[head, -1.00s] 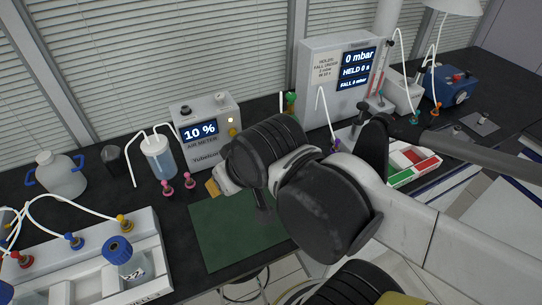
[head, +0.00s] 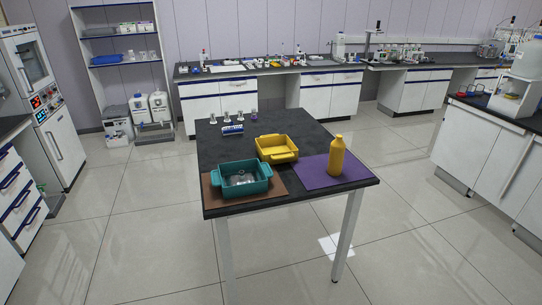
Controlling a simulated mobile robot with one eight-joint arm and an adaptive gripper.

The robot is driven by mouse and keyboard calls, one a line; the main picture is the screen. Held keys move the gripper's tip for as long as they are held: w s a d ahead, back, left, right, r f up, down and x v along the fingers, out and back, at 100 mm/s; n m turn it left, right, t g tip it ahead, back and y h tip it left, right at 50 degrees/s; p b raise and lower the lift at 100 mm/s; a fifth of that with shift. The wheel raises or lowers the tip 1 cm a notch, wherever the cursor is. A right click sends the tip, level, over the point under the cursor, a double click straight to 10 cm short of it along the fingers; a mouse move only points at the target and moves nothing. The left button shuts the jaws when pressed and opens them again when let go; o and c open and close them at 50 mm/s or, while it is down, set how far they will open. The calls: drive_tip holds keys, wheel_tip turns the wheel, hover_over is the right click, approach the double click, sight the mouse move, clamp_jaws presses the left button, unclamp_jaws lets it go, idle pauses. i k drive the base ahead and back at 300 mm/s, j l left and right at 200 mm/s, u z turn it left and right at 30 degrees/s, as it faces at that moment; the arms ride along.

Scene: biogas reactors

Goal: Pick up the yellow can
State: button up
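A yellow can (head: 337,157), shaped like a bottle with a narrower neck and cap, stands upright on a purple mat (head: 311,178) at the front right of a black-topped table (head: 226,151). Nothing touches the can, and it is fully visible from this side. My gripper and arm are out of the head view, so I cannot see whether the gripper is open, shut or holding something.
A yellow tray (head: 277,149) is left of the can. A teal tray (head: 240,180) with clear items inside sits on a brown mat (head: 211,194). A small blue rack (head: 232,129) is farther back. Tiled floor (head: 150,235) around the table is clear. Benches line the room.

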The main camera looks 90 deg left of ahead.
sight(338, 147)
drive_tip(key=k+l+u, duration=0.1)
drive_tip(key=u, duration=2.55)
drive_tip(key=i+j+z, duration=1.15)
drive_tip(key=j, duration=0.35)
drive_tip(key=i+j+z, duration=0.25)
drive_tip(key=j, duration=0.15)
drive_tip(key=j+z, duration=0.2)
drive_tip(key=j, duration=0.2)
drive_tip(key=i+j+z, duration=0.25)
drive_tip(key=j, duration=0.25)
drive_tip(key=k+l, duration=0.05)
drive_tip(key=k, duration=0.05)
